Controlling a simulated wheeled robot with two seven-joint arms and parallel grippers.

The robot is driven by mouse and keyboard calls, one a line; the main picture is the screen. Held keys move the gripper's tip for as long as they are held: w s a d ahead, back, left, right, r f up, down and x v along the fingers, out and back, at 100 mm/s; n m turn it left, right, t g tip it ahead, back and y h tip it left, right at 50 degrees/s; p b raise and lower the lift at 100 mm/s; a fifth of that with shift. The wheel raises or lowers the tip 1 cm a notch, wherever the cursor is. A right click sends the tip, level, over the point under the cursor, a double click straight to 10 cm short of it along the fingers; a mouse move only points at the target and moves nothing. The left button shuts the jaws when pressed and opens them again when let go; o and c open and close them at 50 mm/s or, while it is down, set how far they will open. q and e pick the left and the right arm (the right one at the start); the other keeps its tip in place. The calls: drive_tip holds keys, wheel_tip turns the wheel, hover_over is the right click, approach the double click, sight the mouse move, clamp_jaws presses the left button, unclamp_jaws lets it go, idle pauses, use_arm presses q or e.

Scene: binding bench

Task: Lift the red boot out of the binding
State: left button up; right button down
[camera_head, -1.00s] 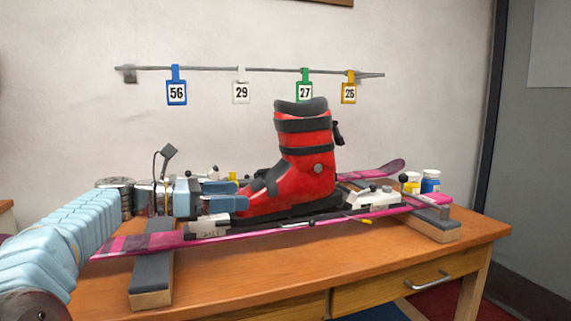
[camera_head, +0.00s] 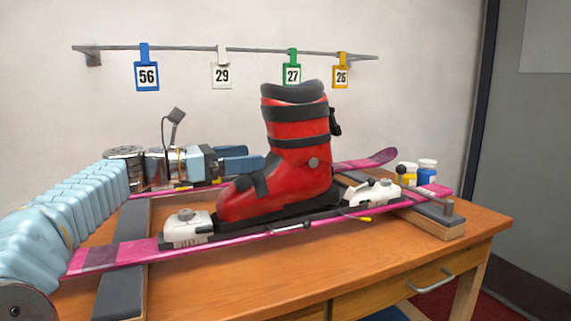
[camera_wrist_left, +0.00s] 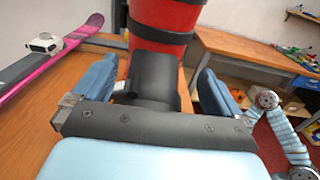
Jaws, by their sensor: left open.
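The red boot (camera_head: 292,150) with black straps and cuff stands upright on the front pink ski (camera_head: 240,237). Its sole lies between the white toe piece (camera_head: 187,228) and the white heel piece (camera_head: 373,193) of the binding. My left gripper (camera_head: 245,160) is open, level with the boot's instep and on its far side or toe side; the exact depth is hard to tell. In the left wrist view the boot's red shaft (camera_wrist_left: 165,50) and a black part show between the two blue fingers (camera_wrist_left: 155,78), with no clear grip. My right gripper is not seen.
The ski rests on padded wooden supports (camera_head: 122,285) on the wooden bench (camera_head: 270,275). A second ski (camera_head: 365,161) lies behind. Yellow and blue jars (camera_head: 427,171) stand at the right. Numbered tags (camera_head: 147,75) hang from a wall rail above.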

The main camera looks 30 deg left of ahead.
sight(270, 153)
use_arm(q)
drive_tip(key=x, duration=0.4)
drive_tip(key=shift+w, duration=0.35)
drive_tip(key=c, duration=1.8)
drive_tip(key=shift+r, duration=0.1)
drive_tip(key=shift+c, duration=0.2)
